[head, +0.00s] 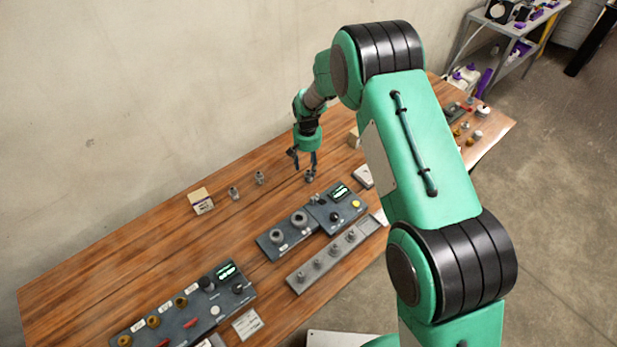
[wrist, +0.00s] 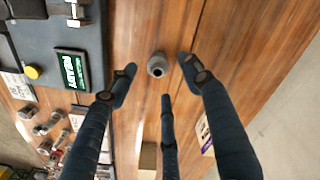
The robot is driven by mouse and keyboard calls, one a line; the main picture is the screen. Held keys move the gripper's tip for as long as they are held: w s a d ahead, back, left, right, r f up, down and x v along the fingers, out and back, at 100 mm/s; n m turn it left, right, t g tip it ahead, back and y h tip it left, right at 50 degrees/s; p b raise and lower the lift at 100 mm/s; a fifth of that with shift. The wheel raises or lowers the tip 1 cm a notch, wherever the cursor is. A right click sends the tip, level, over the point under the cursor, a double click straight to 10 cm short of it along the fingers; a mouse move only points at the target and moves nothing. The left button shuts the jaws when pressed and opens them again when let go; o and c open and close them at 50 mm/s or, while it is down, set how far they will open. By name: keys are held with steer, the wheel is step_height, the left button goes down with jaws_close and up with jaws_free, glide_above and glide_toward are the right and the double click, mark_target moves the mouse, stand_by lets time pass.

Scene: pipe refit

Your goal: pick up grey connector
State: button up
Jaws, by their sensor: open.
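A grey connector (wrist: 157,65), a short round piece with a dark hole facing up, stands on the wooden table. In the wrist view it lies between the tips of my gripper's spread fingers, with space around it. My gripper (head: 303,162) is open and empty, pointing down above the table in the head view. In that view a small dark grey piece (head: 310,176) shows just below the fingertips. A third finger shows below the connector in the wrist view. I cannot tell exactly how high the fingertips are above the connector.
A dark panel with a green "READY" display (wrist: 73,68) lies close by. A grey strip (head: 325,262) holds several pegs. Bare wood lies behind the fittings.

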mark_target(308, 171)
steer(key=shift+f, duration=0.65)
steer(key=shift+f, duration=0.1)
steer(key=shift+d+f, duration=0.15)
steer(key=shift+f, duration=2.35)
jaws_close()
steer(key=shift+r, duration=5)
